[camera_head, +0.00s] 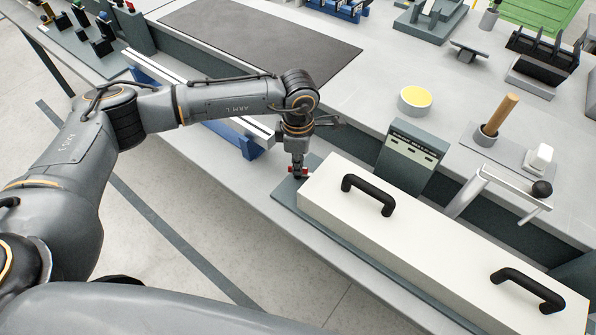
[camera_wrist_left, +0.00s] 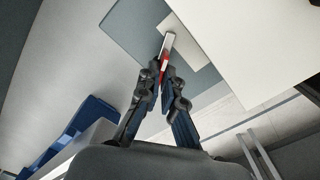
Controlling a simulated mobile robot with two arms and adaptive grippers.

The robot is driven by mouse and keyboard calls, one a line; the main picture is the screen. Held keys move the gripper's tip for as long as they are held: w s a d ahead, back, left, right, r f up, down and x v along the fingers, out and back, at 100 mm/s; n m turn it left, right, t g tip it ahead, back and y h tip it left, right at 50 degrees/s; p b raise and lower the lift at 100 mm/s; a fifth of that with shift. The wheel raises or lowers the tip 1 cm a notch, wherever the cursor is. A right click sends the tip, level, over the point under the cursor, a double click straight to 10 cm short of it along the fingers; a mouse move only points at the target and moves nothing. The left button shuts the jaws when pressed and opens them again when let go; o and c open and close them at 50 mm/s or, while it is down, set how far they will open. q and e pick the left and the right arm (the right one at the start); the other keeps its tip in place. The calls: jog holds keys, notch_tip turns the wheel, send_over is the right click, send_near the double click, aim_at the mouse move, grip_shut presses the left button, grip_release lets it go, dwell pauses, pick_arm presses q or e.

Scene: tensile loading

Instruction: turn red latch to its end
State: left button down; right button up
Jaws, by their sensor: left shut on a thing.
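The red latch (camera_head: 303,172) is a small red piece at the left end of a long white box (camera_head: 420,230) with two black handles. In the left wrist view the latch (camera_wrist_left: 164,62) shows as a narrow red and light-grey bar. My left gripper (camera_head: 299,168) points down at this end of the box. In the left wrist view its two fingers (camera_wrist_left: 161,84) are closed around the near part of the latch. The fingers hide part of the latch. My right gripper is not in view.
The white box lies on a dark base plate (camera_head: 284,192) near the bench's front edge. A grey-green panel unit (camera_head: 411,155) stands behind it. A dark mat (camera_head: 260,45) lies at the back left.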

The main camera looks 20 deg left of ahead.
pick_arm(q)
jog(key=m+b, duration=0.4)
jog(key=shift+f, duration=0.15)
jog(key=shift+r+m+b, duration=0.2)
jog(key=shift+m+b, duration=0.9)
jog(key=shift+b, duration=0.1)
jog(key=c, duration=1.5)
grip_release()
notch_tip(320, 180, up, 12)
jog(key=shift+r, duration=0.1)
